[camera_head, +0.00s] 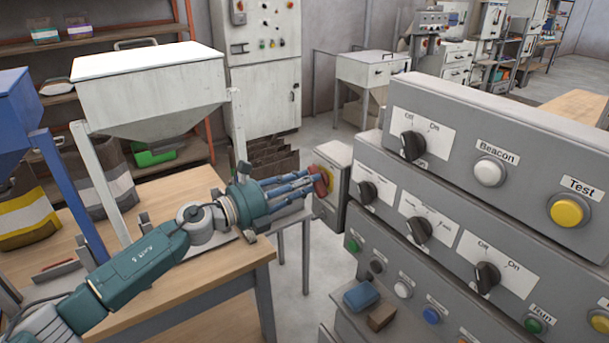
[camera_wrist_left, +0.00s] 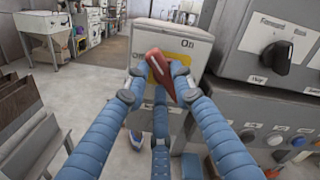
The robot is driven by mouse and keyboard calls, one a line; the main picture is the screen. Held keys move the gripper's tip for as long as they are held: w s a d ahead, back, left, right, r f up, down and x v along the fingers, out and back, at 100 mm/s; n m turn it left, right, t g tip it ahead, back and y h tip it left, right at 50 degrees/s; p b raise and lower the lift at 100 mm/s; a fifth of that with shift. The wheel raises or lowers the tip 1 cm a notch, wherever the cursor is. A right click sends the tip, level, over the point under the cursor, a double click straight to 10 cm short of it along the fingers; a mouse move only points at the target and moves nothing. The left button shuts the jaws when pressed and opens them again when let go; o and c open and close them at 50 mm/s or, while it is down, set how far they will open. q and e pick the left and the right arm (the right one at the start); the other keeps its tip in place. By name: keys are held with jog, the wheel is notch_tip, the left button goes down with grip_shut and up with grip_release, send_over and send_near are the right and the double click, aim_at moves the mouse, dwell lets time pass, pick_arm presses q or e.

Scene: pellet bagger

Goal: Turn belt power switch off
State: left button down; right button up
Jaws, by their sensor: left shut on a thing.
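The belt power switch is a red rotary handle (camera_wrist_left: 157,72) on a yellow plate (camera_wrist_left: 180,60) at the front of a grey box (camera_head: 341,160). In the wrist view the handle stands tilted, and the label On shows at the upper right of the box face; another label at the left is partly hidden by a finger. My left gripper (camera_head: 314,188) has its blue fingers shut on the red handle (camera_head: 323,180). The fingers cover part of the handle and plate. My right gripper is not in view.
A large grey control panel (camera_head: 535,135) with black knobs and coloured buttons stands close right of the box. A wooden table (camera_head: 205,275) lies under my left arm. A white hopper (camera_head: 145,90) and a blue frame (camera_head: 65,185) stand at the left. Open floor shows behind the box.

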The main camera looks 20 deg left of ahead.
pick_arm(q)
jog(key=n+p, duration=0.1)
jog(key=n, duration=0.2)
jog(key=n+p, duration=0.2)
jog(key=n, duration=0.1)
jog(key=n+p, duration=0.2)
jog(key=n, duration=0.1)
jog(key=shift+s+d+f+n, duration=0.1)
jog(key=shift+d+f+n, duration=0.1)
jog(key=shift+f+n, duration=0.2)
dwell(0.4)
jog(key=c, duration=1.6)
grip_release()
jog(key=shift+c, duration=0.2)
jog(key=shift+o, duration=1)
jog(key=shift+d, duration=0.15)
jog(key=v, duration=1.1)
jog(key=shift+s+a, duration=0.25)
jog(key=shift+a, duration=0.1)
